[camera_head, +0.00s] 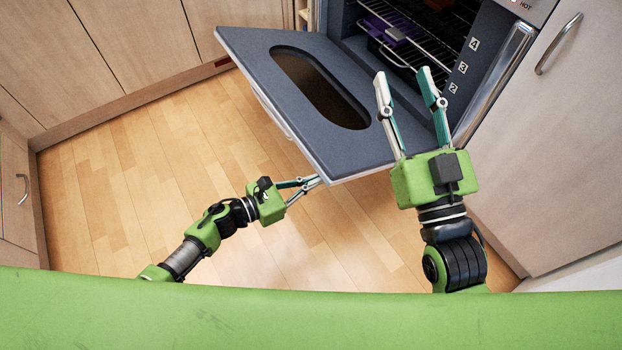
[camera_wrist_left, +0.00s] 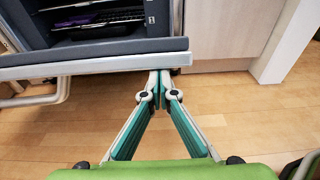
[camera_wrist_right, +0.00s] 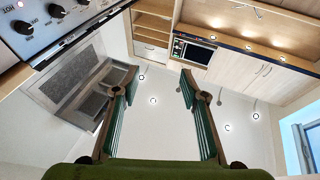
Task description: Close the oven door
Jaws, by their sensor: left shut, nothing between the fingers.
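The oven door (camera_head: 345,155) is a dark grey panel with an oval window; it stands open, swung out from the oven (camera_head: 440,50). A pale handle bar (camera_head: 271,113) runs along its outer side. My left gripper (camera_head: 319,181) is shut and empty, its tips at the door's near lower corner in the head view. In the left wrist view the tips (camera_wrist_left: 160,78) meet the door's edge (camera_wrist_left: 95,66); I cannot tell if they touch. My right gripper (camera_head: 402,73) is open and empty, over the door's inner side near the oven opening.
Wire racks (camera_head: 425,45) and a purple item (camera_head: 385,27) are inside the oven. A cabinet (camera_head: 545,130) with a metal handle stands to the right. Wooden cabinets (camera_head: 100,60) line the left and back. The wooden floor (camera_head: 140,180) left of the door is clear.

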